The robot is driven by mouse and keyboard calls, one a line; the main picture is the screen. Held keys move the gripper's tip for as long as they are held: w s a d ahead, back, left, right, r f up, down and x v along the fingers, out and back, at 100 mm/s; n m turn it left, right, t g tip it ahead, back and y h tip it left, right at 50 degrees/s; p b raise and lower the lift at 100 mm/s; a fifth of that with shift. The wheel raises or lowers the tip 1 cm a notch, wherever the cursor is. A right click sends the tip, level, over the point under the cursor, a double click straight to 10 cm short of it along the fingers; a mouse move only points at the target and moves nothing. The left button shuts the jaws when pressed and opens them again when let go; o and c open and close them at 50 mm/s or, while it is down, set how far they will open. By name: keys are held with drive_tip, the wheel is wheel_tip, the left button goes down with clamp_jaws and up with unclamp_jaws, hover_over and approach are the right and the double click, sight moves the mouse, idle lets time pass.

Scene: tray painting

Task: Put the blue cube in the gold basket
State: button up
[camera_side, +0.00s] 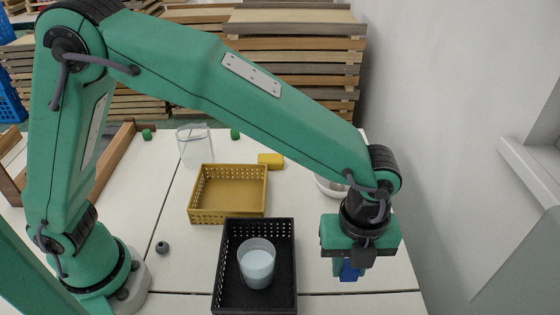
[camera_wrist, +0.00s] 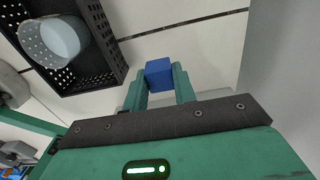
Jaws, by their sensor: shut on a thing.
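The blue cube (camera_side: 351,270) is between the fingers of my gripper (camera_side: 350,268) on the right of the side view. In the wrist view the blue cube (camera_wrist: 159,74) sits between the two green fingertips of my gripper (camera_wrist: 160,82), which is shut on it. How far the cube is above the table is hard to tell. The gold basket (camera_side: 228,216) is empty and stands near the middle of the table in the side view, to the left of and farther back than my gripper. It is not in the wrist view.
A black basket (camera_side: 285,304) holding a whitish cup (camera_side: 257,263) stands between my gripper and the front left. Behind are a clear container (camera_side: 194,146), a yellow block (camera_side: 270,159) and a white bowl (camera_side: 328,187) partly hidden by my arm. A wall is at right.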

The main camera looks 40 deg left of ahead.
drive_tip(key=a+n, duration=0.1)
drive_tip(key=a, duration=0.3)
drive_tip(key=w+a+n, duration=0.1)
drive_tip(key=a+n, duration=0.1)
drive_tip(key=a, duration=0.3)
drive_tip(key=a+n, duration=0.1)
drive_tip(key=a, duration=0.4)
drive_tip(key=shift+w+r, duration=0.35)
drive_tip(key=s+a+n, duration=0.4)
drive_tip(key=a+n, duration=0.1)
drive_tip(key=a, duration=0.7)
drive_tip(key=shift+a+f, duration=0.35)
drive_tip(key=shift+a, duration=0.05)
drive_tip(key=shift+f, duration=0.1)
hover_over(231, 200)
wheel_tip(231, 200, down, 7)
drive_tip(key=shift+w+r, duration=0.1)
drive_tip(key=shift+w, duration=0.05)
drive_tip(key=shift+f, duration=2)
drive_tip(key=shift+f, duration=0.2)
